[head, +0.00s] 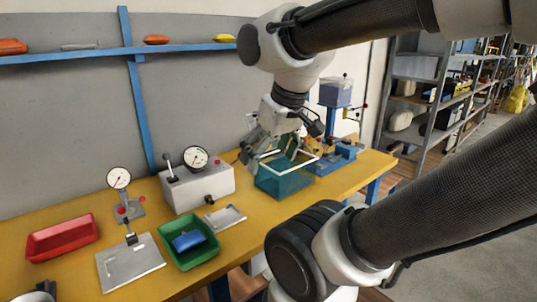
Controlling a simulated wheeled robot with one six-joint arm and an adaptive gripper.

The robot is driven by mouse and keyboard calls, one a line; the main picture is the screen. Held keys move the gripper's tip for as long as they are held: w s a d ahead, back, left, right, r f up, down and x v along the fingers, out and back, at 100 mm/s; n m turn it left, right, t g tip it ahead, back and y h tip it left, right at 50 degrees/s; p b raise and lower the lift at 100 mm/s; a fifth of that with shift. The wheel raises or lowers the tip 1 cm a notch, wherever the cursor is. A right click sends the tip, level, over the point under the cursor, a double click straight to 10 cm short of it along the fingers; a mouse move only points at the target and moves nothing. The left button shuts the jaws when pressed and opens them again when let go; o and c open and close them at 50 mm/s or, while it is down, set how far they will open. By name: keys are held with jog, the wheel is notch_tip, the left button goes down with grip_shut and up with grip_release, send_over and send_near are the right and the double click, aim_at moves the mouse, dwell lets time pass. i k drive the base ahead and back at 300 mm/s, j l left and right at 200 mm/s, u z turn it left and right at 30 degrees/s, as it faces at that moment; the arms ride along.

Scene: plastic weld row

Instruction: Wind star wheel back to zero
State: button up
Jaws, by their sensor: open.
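My gripper (260,150) hangs over the left part of a teal open-topped bin (283,185), pointing down and left. Its fingers are apart and I see nothing between them. A blue machine (336,160) stands behind and right of the bin, with a column and red-tipped spokes (357,113) that look like a star wheel. The gripper is apart from these spokes, to their left. A small stand with a round dial (119,178) and red knobs (121,210) sits at the left. I cannot tell which fitting is the star wheel or read its zero.
A grey box with a dial (197,190) stands left of the bin. A red tray (62,240), a metal plate (128,266), a green tray (206,250) with a blue item (188,241), and a small metal tray (225,217) lie on the yellow bench (262,228). Shelves stand right.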

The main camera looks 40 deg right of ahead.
aim_at(347, 142)
jog(key=z, duration=1.5)
